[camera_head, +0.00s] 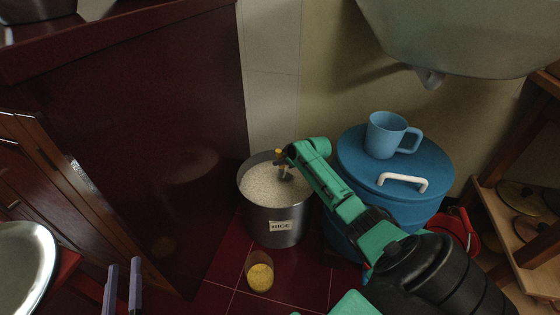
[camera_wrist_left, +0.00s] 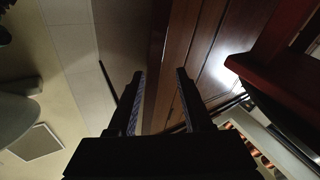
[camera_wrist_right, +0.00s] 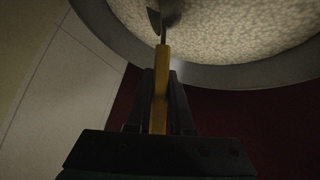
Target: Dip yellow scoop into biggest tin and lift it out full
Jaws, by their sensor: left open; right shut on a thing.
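The biggest tin (camera_head: 274,226) is a grey metal tin labelled RICE, filled with pale rice (camera_head: 268,187); its rim and rice also show in the right wrist view (camera_wrist_right: 235,78). My right gripper (camera_head: 285,159) is shut on the yellow handle of the scoop (camera_wrist_right: 161,75), at the tin's far right rim. The scoop's dark metal head (camera_wrist_right: 165,14) is over or at the rice; I cannot tell how deep it sits or whether it holds rice. My left gripper (camera_head: 123,285) is open and empty at the lower left, and its fingers show in the left wrist view (camera_wrist_left: 158,103).
A small container with yellow contents (camera_head: 260,277) stands in front of the tin. A blue lidded barrel (camera_head: 350,165) with a blue mug (camera_head: 385,135) on it stands to the right. A dark red cabinet (camera_head: 170,120) is on the left and a basin (camera_head: 460,40) hangs above.

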